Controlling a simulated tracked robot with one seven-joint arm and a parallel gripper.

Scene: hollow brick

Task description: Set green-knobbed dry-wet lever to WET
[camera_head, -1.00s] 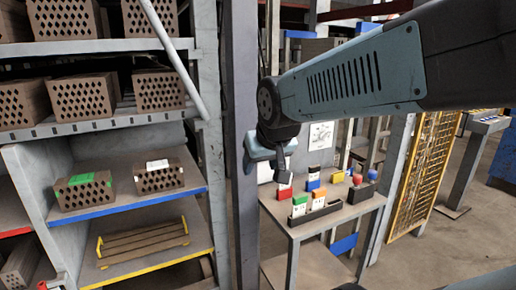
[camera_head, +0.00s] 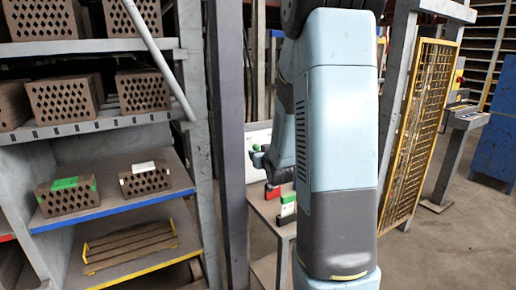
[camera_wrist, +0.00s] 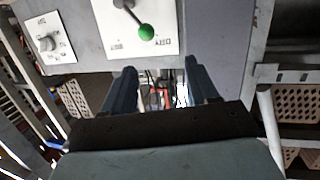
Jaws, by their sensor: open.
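The green-knobbed lever (camera_wrist: 146,32) is on a white plate (camera_wrist: 103,22) at the top of the wrist view. Its arm slants down and right to the green ball, towards a label that looks like DRY; the other label, on the left, looks like WET. The lettering is upside down in this view. My gripper (camera_wrist: 162,82) is open and empty, its two blue fingers spread below the knob and apart from it. In the head view the green knob (camera_head: 256,148) shows small beside my arm's end; my arm hides much there.
A second plate with a round dial (camera_wrist: 46,43) is left of the lever plate. In the head view, a small table (camera_head: 264,208) with a red and a green-topped block stands below. Shelves with hollow bricks (camera_head: 67,197) are left, beside a grey post (camera_head: 229,150). A yellow mesh fence (camera_head: 418,120) is right.

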